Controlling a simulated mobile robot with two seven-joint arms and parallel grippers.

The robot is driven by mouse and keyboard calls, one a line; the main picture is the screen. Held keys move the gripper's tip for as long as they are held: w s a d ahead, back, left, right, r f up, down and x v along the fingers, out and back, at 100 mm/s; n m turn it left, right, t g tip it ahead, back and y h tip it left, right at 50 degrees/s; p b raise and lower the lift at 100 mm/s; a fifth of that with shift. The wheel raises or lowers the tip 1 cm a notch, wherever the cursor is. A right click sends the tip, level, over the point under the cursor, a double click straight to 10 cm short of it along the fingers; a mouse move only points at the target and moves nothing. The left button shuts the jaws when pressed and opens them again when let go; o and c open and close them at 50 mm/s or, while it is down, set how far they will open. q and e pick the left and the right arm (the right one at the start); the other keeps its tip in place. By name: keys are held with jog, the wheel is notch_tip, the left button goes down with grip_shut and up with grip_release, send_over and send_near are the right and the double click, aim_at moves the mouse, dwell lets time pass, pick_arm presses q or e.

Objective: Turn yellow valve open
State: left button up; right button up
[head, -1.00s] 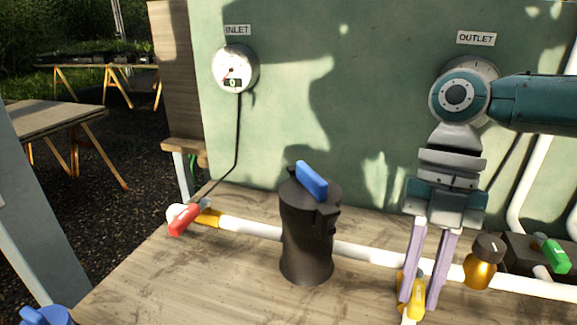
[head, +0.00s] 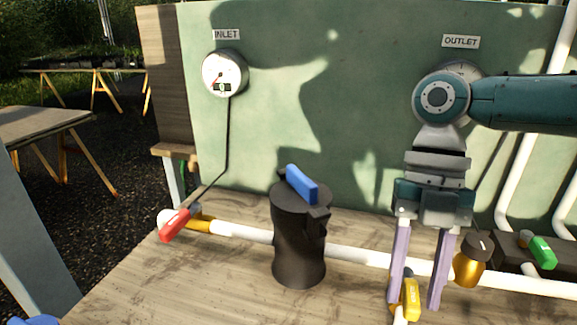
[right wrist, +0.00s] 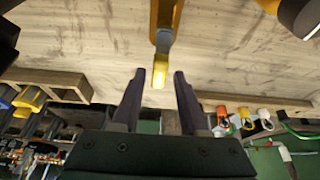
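The yellow valve handle (head: 411,298) is at the bottom of the head view, on a short white pipe branch in front of the main white pipe. My right gripper (head: 415,303) points down over it with fingers spread. The handle stands between the fingers, nearer the left one, with a visible gap on the right. In the right wrist view the bright end of the yellow handle (right wrist: 160,82) shows between the open fingertips (right wrist: 160,75). Whether the left finger touches the handle is unclear. My left gripper is not in view.
A black canister with a blue handle (head: 299,240) stands left of my right gripper. A brass fitting with a dark cap (head: 470,262) is close on its right. A red valve handle (head: 175,224) is far left, a green one (head: 543,252) far right. The green wall (head: 270,110) rises behind.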

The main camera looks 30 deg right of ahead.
aim_at(408, 272)
jog(key=shift+o, duration=0.4)
jog(key=v, duration=1)
jog(key=shift+b, duration=0.4)
jog(key=shift+a, duration=0.1)
